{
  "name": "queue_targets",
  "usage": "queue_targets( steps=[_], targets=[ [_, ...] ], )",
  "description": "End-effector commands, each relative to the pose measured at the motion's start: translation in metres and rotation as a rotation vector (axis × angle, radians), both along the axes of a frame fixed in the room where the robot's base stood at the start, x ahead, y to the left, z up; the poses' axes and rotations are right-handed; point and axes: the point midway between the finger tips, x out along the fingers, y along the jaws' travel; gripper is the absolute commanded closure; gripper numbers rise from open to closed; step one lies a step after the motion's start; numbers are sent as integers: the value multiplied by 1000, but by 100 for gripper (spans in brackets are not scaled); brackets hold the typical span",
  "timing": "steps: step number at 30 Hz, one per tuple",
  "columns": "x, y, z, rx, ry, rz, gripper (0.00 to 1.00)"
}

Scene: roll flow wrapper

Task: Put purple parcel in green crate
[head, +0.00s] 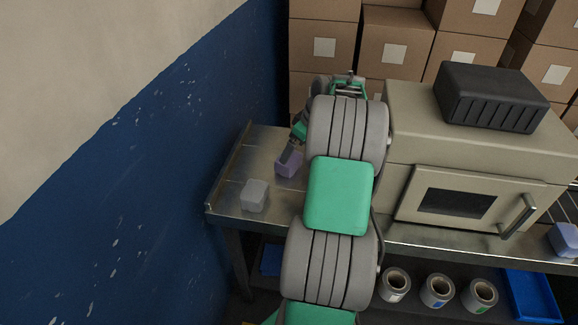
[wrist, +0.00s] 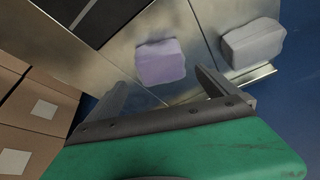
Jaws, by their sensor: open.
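The purple parcel (head: 287,164) lies on the metal table at the left end, beside the beige machine. In the wrist view the purple parcel (wrist: 161,62) lies just beyond the space between the fingers. My gripper (head: 291,154) is open and close to the parcel, one finger overlapping it in the head view. In the wrist view my gripper (wrist: 155,88) has its fingers spread wide with nothing between them. I cannot tell whether a finger touches the parcel. No green crate shows in either view.
A grey parcel (head: 255,195) sits nearby toward the table's front left; it also shows in the wrist view (wrist: 253,43). The beige machine (head: 470,190) stands to the right. A blue wall (head: 130,160) is left and stacked cardboard boxes (head: 397,42) are behind. A bluish parcel (head: 565,239) lies far right.

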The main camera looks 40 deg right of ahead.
Motion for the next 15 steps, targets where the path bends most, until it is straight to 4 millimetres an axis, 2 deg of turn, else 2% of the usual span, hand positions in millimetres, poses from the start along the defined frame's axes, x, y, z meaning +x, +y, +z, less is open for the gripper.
queue_targets(
  steps=[15],
  targets=[
    [24, 8, -70, 0, 0, 6, 2]
  ],
)
